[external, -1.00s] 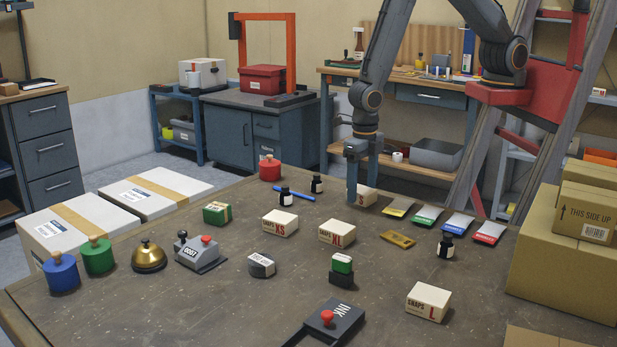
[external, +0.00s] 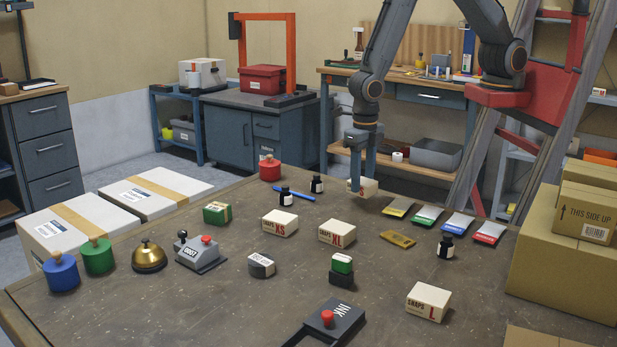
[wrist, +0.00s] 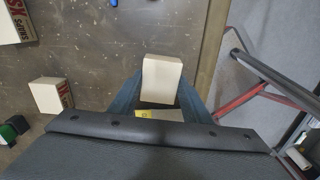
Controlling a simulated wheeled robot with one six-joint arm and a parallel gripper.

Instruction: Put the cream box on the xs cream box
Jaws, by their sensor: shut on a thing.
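The cream box (external: 367,187), with a red letter S on its side, is held between the fingers of my gripper (external: 361,182). It is a little above the back edge of the table, and my gripper is shut on it. In the wrist view the cream box (wrist: 161,80) sits between the two fingers, its pale top showing. The XS cream box (external: 280,223) rests on the table to the left of my gripper, its top bare. In the wrist view the XS box (wrist: 14,22) is partly cut off at the top left.
The XL box (external: 337,232) stands close, right of the XS box. Colored packets (external: 428,217) lie right of my gripper.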

